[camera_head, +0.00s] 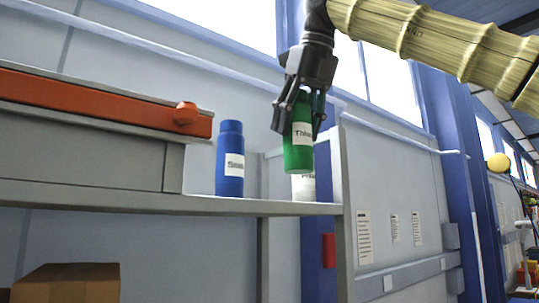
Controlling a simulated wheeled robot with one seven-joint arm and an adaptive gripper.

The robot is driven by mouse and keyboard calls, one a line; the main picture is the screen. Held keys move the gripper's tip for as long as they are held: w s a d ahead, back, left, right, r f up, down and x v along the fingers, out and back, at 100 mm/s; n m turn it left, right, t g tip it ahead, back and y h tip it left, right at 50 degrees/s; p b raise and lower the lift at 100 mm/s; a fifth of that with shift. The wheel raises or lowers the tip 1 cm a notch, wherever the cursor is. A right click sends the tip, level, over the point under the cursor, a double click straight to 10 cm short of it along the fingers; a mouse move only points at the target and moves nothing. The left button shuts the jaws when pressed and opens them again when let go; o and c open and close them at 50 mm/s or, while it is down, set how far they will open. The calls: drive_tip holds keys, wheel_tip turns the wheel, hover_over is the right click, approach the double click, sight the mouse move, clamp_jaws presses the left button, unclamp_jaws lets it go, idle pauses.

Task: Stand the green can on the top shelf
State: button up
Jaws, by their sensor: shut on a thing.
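The green can (298,151) is upright, with a white label near its top. My gripper (301,110) points down and is shut on the upper part of the can. The can hangs above the right end of the grey top shelf (262,208), in front of a white can (304,187) that it partly hides. I cannot tell how far apart the two cans are. The underside of the green can is above the shelf board in the picture.
A blue can (230,160) with a white label stands on the shelf to the left. A grey case with an orange bar (100,101) fills the shelf's left part. An upright post (341,170) rises at the right end. A cardboard box (68,284) is below.

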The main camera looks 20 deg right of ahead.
drive_tip(key=w+f+p, duration=0.1)
drive_tip(key=w+p, duration=0.1)
drive_tip(key=w, duration=0.1)
drive_tip(key=w+a+f+p, duration=0.1)
drive_tip(key=w+f+p, duration=0.1)
drive_tip(key=w, duration=0.2)
drive_tip(key=w+a+f+p, duration=0.1)
drive_tip(key=w+p, duration=0.1)
drive_tip(key=w, duration=0.1)
drive_tip(key=shift+w+f, duration=0.2)
drive_tip(key=shift+f, duration=0.1)
drive_tip(key=shift+f, duration=0.15)
drive_tip(key=o, duration=1.3)
drive_tip(key=shift+d, duration=0.1)
drive_tip(key=b+v, duration=0.3)
drive_tip(key=v, duration=0.9)
